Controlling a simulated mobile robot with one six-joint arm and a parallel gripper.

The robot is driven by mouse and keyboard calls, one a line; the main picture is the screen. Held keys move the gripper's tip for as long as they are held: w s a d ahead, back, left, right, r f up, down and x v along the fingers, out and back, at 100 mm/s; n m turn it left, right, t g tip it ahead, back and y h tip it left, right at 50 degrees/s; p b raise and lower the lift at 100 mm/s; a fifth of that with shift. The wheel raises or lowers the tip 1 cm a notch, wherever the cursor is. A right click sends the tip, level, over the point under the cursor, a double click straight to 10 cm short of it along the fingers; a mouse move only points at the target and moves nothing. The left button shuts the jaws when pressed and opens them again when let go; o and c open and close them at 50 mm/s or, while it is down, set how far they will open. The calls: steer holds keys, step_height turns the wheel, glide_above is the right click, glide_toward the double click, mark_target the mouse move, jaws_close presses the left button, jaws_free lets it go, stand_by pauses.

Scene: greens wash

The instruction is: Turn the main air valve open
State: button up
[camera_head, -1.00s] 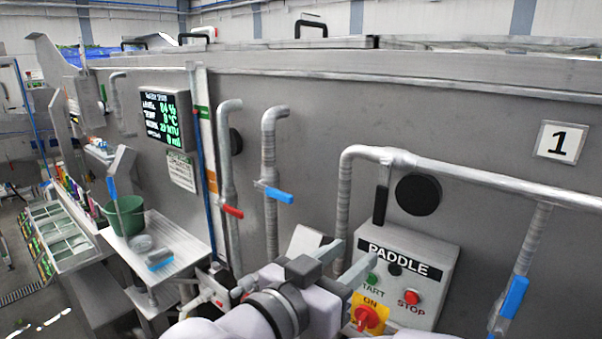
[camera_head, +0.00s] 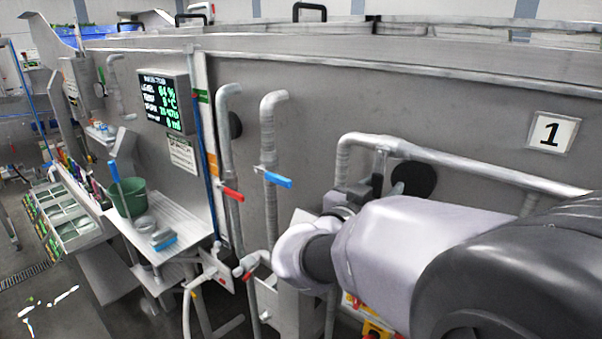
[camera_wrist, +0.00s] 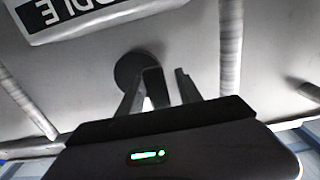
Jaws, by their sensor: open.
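No label in view names the main air valve. The disc also shows in the head view (camera_head: 415,180).
A red-handled valve (camera_head: 233,194) and a blue-handled valve (camera_head: 278,180) sit on pipes to the left. The PADDLE box (camera_wrist: 85,12) is mostly hidden by my arm in the head view. A shelf (camera_head: 190,235) holds a green bucket (camera_head: 132,198).

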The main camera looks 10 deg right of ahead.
jaws_close()
stand_by(1.4)
